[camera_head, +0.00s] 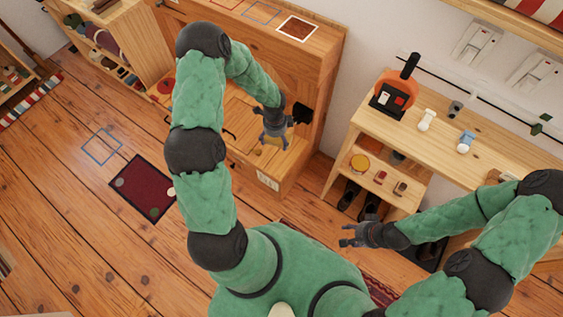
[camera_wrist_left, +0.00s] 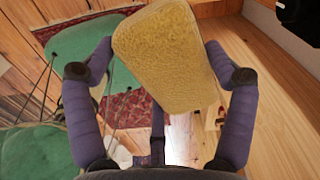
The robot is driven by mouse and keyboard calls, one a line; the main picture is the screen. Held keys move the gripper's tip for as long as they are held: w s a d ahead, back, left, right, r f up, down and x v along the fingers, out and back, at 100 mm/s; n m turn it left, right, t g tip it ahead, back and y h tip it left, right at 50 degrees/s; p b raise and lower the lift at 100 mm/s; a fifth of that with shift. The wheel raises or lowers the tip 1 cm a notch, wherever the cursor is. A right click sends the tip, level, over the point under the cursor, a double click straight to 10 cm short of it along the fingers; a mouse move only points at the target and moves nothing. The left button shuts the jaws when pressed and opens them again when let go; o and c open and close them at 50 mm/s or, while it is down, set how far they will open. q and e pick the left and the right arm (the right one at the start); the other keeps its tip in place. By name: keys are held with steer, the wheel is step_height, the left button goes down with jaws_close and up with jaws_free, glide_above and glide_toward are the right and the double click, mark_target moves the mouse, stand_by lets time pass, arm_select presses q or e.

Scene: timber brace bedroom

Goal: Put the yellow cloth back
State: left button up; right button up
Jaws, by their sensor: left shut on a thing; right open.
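The yellow cloth (camera_wrist_left: 165,50) is a fuzzy, flat, rounded pad between the two fingers of my left gripper (camera_wrist_left: 160,76) in the left wrist view. My left gripper is shut on it. In the head view, my left gripper (camera_head: 275,128) points down over the light wooden surface of the cabinet (camera_head: 315,85). A small bit of yellow shows below its fingers; most of the cloth is hidden there. My right gripper (camera_head: 352,236) is open and empty, above the floor at the lower right.
A black fixture (camera_head: 302,113) is on the cabinet beside my left gripper. Outlined squares mark the cabinet top, one around a reddish-brown patch (camera_head: 296,28). A wooden bench (camera_head: 345,138) with several small objects stands right. A dark red mat (camera_head: 142,188) lies on the floor near a blue outline (camera_head: 102,146).

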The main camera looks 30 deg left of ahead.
arm_select(q)
steer(key=s+a+f+m+b, duration=0.25)
steer(key=f+m, duration=0.35)
steer(key=f, duration=0.3)
steer(key=s+a+f+m+b, duration=0.2)
steer(key=s+a+f+m, duration=0.15)
steer(key=f+m, duration=0.35)
steer(key=b, duration=0.6)
glide_above(279, 159)
steer(key=f, duration=1)
steer(key=shift+s+a+f, duration=0.1)
steer(key=shift+s+f, duration=0.2)
steer(key=shift+f, duration=0.05)
steer(key=shift+w+f, duration=0.15)
steer(key=shift+f, duration=0.05)
step_height(279, 159, down, 3)
steer(key=shift+w+f+b, duration=0.1)
steer(key=shift+b, duration=0.6)
steer(key=shift+f, duration=0.15)
steer(key=o, duration=0.9)
steer(key=shift+c, duration=0.2)
